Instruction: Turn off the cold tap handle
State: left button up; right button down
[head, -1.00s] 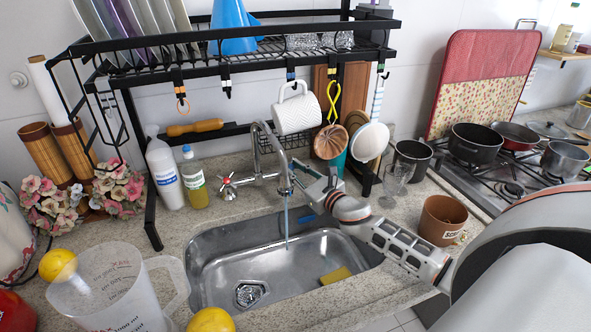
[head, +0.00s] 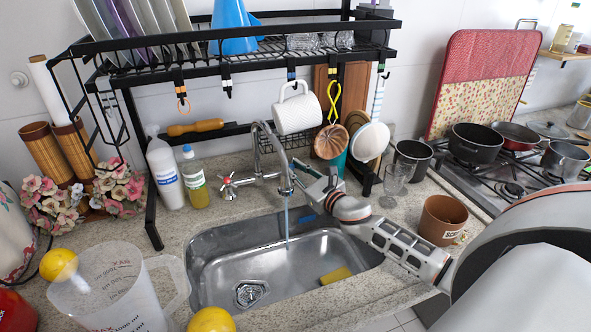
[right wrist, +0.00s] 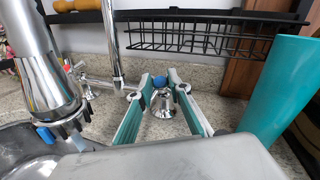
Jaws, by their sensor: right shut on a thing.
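The chrome faucet (head: 262,150) arches over the sink (head: 215,262), and a stream of water (head: 287,228) falls from its spout. My right gripper (head: 303,172) is behind the spout, on its right side. In the right wrist view, the two teal-lined fingers (right wrist: 160,86) stand on either side of the chrome cold tap handle (right wrist: 163,104) with a blue cap, and they are shut on it. The gripper and spout mostly hide this handle in the head view. The other tap handle (head: 228,188) is in plain view left of the spout. My left gripper is not in view.
A black rack (head: 235,75) stands over the sink, with a white mug (head: 296,116) hanging from it. A teal cup (right wrist: 275,85) is right of the gripper. A yellow sponge (head: 336,276) lies in the sink. A brown pot (head: 442,220) stands near my right arm.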

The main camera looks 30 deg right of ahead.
jog(key=shift+w+d+r, duration=0.1)
jog(key=shift+d, duration=0.3)
jog(key=c, duration=1.5)
grip_release()
jog(key=shift+w, duration=0.1)
jog(key=shift+o, duration=0.9)
jog(key=shift+w+f, duration=0.1)
jog(key=shift+f, duration=0.15)
jog(key=shift+a+r, duration=0.1)
jog(key=shift+a, duration=0.1)
jog(key=shift+s, duration=0.45)
jog(key=s, duration=1.1)
jog(key=shift+s+d, duration=0.15)
jog(key=shift+d, duration=0.15)
